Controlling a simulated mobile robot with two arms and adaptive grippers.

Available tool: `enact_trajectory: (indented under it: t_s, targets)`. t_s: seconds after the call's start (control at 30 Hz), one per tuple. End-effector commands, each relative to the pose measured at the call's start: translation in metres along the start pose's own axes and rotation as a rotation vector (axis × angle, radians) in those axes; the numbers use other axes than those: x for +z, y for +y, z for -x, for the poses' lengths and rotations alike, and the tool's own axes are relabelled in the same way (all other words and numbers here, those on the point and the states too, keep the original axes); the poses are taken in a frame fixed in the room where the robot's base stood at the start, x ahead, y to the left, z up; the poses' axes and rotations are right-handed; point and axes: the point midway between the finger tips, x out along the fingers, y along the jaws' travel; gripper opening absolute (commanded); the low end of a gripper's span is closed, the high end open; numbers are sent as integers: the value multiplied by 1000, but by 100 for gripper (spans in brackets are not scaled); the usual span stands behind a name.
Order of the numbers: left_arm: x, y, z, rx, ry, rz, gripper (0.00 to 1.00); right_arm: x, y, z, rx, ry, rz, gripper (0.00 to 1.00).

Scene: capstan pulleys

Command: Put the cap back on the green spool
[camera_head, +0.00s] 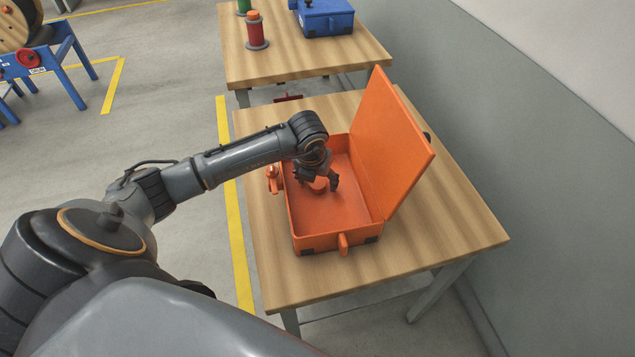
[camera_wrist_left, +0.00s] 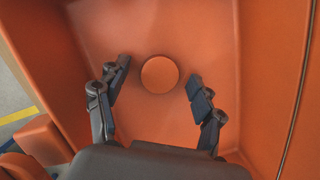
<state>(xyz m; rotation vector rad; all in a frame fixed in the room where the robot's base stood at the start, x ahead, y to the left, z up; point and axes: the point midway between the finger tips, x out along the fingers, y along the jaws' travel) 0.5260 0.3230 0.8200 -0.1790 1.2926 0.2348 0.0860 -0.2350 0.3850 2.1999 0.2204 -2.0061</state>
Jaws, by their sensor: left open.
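A round orange cap (camera_wrist_left: 159,74) lies on the floor of the open orange toolbox (camera_head: 298,217). My left gripper (camera_head: 324,182) is inside the toolbox, open and empty. In the left wrist view the fingers of the left gripper (camera_wrist_left: 160,73) are spread on either side of the cap, apart from it. In the head view the gripper partly hides the cap. The green spool (camera_head: 243,6) stands on the far table, cut off by the top edge of the picture, so its top is hidden. My right gripper is not in view.
The toolbox lid (camera_head: 391,140) stands open on the right side. A red spool with an orange top (camera_head: 257,31) and a shut blue toolbox (camera_head: 326,18) are on the far table (camera_head: 300,58). The near table (camera_head: 440,232) has bare wood around the orange toolbox. A wall runs along the right.

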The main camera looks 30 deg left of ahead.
Motion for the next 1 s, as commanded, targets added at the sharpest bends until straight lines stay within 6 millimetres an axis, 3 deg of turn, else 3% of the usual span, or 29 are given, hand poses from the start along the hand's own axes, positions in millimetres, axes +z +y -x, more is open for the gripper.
enact_trajectory:
  t_s: [0.3,0.53,1.0]
  targets:
    - [0,0,-1,0,-1,0,67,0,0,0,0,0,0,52]
    - [0,0,0,0,-1,0,24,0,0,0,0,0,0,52]
    - [2,0,5,-1,-4,0,24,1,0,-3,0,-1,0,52]
